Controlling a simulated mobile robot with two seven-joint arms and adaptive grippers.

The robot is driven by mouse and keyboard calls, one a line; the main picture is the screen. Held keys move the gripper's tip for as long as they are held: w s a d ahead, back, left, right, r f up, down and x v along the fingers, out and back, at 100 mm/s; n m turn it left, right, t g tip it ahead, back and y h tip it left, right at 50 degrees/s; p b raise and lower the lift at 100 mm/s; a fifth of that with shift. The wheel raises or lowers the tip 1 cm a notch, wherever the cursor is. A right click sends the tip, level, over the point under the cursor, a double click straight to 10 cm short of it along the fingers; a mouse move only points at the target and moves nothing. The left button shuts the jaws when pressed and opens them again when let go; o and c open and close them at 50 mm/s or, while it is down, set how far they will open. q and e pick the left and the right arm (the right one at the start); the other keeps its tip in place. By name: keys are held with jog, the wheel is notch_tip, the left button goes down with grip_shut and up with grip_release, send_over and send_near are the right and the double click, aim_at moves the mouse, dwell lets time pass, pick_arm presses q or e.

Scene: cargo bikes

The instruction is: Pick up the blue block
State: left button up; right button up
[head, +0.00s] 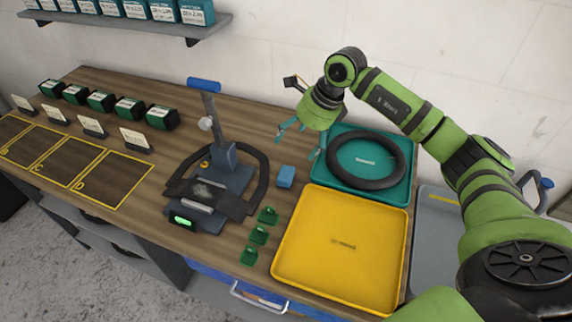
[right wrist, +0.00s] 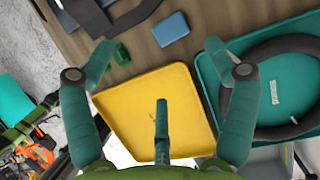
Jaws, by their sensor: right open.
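The blue block (head: 286,176) lies on the wooden bench, right of the dark stand and just behind the yellow tray. It also shows at the top of the right wrist view (right wrist: 171,29), beyond the fingertips and with nothing touching it. My right gripper (head: 301,143) is open and empty. It hangs above the bench, near the block and the teal tray's left edge. Its spread fingers (right wrist: 160,55) also show in the right wrist view. My left gripper is not in view.
The yellow tray (head: 340,245) is empty. A teal tray (head: 335,180) holds a black tyre (head: 366,160). Small green blocks (head: 259,235) lie left of the yellow tray. The dark stand (head: 215,185) with an upright post stands left of the block. A shelf (head: 150,28) hangs on the wall.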

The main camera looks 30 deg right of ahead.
jog(key=b, duration=0.3)
send_near(287, 173)
jog(key=w, duration=0.1)
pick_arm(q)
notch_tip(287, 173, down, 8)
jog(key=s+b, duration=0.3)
pick_arm(e)
jog(key=f, duration=0.3)
jog(key=shift+a+p, duration=0.3)
jog(key=shift+a, duration=0.1)
jog(key=p+x, duration=0.3)
jog(key=x, duration=0.2)
jog(key=shift+a+f, duration=0.1)
jog(key=shift+a, duration=0.05)
jog(key=shift+w+a+f, duration=0.1)
jog(key=shift+w+f, duration=0.05)
jog(key=shift+f, duration=0.4)
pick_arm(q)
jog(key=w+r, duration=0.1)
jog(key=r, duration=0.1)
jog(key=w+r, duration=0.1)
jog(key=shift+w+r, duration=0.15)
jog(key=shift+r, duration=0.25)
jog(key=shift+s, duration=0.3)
pick_arm(e)
jog(key=c, duration=1.3)
